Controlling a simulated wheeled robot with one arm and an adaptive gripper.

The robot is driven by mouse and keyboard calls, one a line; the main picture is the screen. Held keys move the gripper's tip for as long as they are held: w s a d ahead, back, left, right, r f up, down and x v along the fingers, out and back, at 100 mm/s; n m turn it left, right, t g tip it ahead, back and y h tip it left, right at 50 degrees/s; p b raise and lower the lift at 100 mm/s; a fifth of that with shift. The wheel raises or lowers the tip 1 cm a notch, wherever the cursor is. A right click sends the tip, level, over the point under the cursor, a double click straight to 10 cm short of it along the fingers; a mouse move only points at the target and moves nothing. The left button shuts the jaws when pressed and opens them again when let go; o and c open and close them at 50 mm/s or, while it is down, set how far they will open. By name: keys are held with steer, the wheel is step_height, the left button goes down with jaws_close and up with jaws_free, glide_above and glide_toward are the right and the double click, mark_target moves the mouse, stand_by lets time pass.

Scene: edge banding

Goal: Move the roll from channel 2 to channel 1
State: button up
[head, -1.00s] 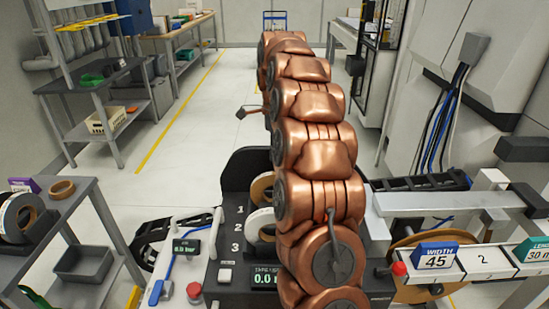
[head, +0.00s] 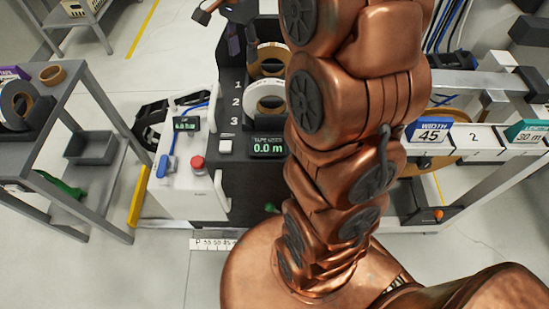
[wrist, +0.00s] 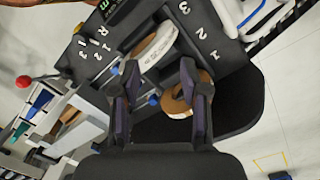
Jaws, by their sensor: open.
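A dark tape station (head: 226,150) carries the white numbers 1, 2 and 3. Two rolls stand beside the numbers: a white-faced roll (head: 265,98) nearer the display and a brown roll (head: 266,58) farther back. The wrist view shows the white roll (wrist: 157,46) and the brown roll (wrist: 182,97) with a gap between them. I cannot tell for certain which numbered channel each is in. My gripper (wrist: 166,75) is open, its dark fingers spread over the station, with the brown roll showing between them, partly covered by the right finger.
A white control box with a red button (head: 197,162) stands left of the station. A grey shelf with more rolls (head: 18,105) is at far left. My arm covers the station's right side.

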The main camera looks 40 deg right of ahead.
steer(key=s+a+f+n, duration=0.2)
steer(key=s+n, duration=0.3)
steer(key=s, duration=0.4)
steer(key=s+a+f+n, duration=0.3)
steer(key=s+a+n, duration=0.2)
steer(key=s, duration=0.4)
steer(key=s+a+f+n+g, duration=0.1)
steer(key=s+a+n, duration=0.3)
steer(key=s, duration=0.5)
steer(key=shift+a+f+n, duration=0.2)
steer(key=shift+f+n, duration=0.3)
steer(key=shift+f, duration=0.3)
steer(key=shift+d, duration=0.1)
